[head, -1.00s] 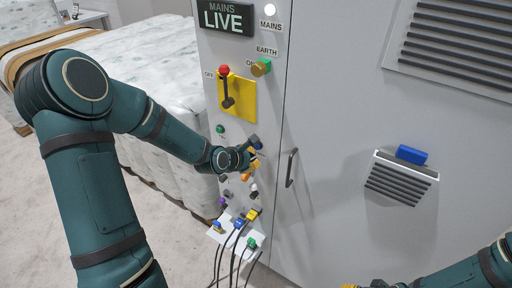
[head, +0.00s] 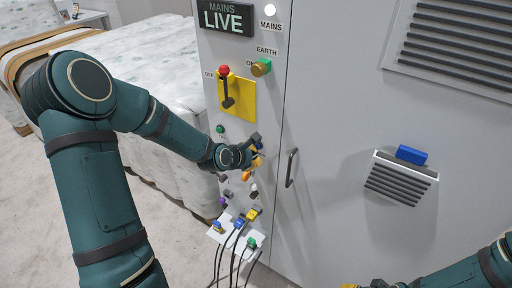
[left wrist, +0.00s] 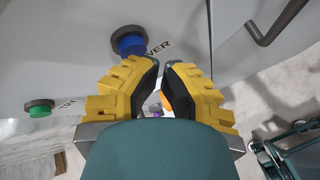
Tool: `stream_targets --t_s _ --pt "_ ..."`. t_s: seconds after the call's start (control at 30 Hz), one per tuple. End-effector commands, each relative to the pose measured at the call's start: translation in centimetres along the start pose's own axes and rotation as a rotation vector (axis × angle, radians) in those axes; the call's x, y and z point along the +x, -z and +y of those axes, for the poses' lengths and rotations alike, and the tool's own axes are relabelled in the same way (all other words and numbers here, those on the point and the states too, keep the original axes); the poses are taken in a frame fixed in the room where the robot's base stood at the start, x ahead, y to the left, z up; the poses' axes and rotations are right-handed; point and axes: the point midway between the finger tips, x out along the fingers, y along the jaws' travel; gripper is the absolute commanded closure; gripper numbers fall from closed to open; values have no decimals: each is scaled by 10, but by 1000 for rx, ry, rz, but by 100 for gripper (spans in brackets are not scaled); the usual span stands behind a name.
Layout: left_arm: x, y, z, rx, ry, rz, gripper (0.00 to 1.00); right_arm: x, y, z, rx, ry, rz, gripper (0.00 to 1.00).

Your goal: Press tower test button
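The blue round button (left wrist: 130,41) stands out from the cabinet face in the left wrist view, with a partly covered label ending in "WER" beside it. My left gripper (left wrist: 161,66) is just below and right of this button, with a small gap showing. Its yellow fingers lean together at the tips and hold nothing; they look shut. In the head view my left gripper (head: 256,152) is at the panel's middle and hides most of the button area. My right gripper (head: 365,286) is cut off at the bottom edge, so its state is unclear.
A green button (head: 220,129) sits left of my gripper. The panel (head: 240,180) also carries a red-topped lever (head: 226,88), a green-and-brass earth knob (head: 262,67) and several coloured plugs below. A door handle (head: 291,167) juts out on the right. The sign reads MAINS LIVE.

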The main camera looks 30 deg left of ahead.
Motion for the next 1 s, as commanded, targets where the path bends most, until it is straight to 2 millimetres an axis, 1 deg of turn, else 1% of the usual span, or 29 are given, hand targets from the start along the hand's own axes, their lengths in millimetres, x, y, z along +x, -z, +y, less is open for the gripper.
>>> stream_targets --t_s 0.67,1.0 --pt "6 -3 3 0 1 0 100 0 0 0 0 0 0 60" --pt "5 -3 3 0 0 0 100 0 0 0 0 0 0 60"
